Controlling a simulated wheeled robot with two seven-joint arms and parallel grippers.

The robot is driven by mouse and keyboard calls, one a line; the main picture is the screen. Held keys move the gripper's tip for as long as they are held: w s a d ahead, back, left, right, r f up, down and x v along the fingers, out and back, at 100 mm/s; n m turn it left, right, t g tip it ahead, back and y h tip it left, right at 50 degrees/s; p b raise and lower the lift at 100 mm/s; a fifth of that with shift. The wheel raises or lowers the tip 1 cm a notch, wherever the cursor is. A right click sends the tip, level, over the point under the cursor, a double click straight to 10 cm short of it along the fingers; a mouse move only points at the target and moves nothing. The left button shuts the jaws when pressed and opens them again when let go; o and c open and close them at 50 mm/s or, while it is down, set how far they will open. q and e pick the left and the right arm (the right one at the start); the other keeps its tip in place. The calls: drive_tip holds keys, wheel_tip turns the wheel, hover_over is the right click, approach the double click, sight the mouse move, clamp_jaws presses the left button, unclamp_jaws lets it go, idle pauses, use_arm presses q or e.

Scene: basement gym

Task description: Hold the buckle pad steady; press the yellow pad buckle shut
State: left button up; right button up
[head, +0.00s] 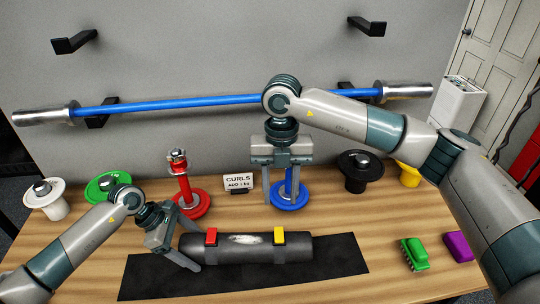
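The buckle pad is a dark grey padded roll (245,250) lying on a black mat (345,262) on the bench. It carries a red buckle (211,237) at left and a yellow buckle (279,237) at right. Whether the yellow buckle is shut is too small to tell. My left gripper (200,246) is open at the pad's left end, one finger at its far side and one at its near side; I cannot tell whether they touch it. My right gripper (278,200) points down with fingers apart and empty, above and behind the yellow buckle, in front of the blue stand.
Behind the pad stand a red stand (184,190), a CURLS sign (238,182) and a blue-based stand (289,200). White, green, black and yellow weights line the back. A green brush (414,253) and purple block (458,246) lie right. A blue barbell (180,103) hangs behind.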

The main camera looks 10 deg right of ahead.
use_arm(q)
drive_tip(key=shift+o, duration=1)
drive_tip(key=shift+r, duration=0.1)
drive_tip(key=v, duration=1.2)
drive_tip(key=shift+s, duration=0.1)
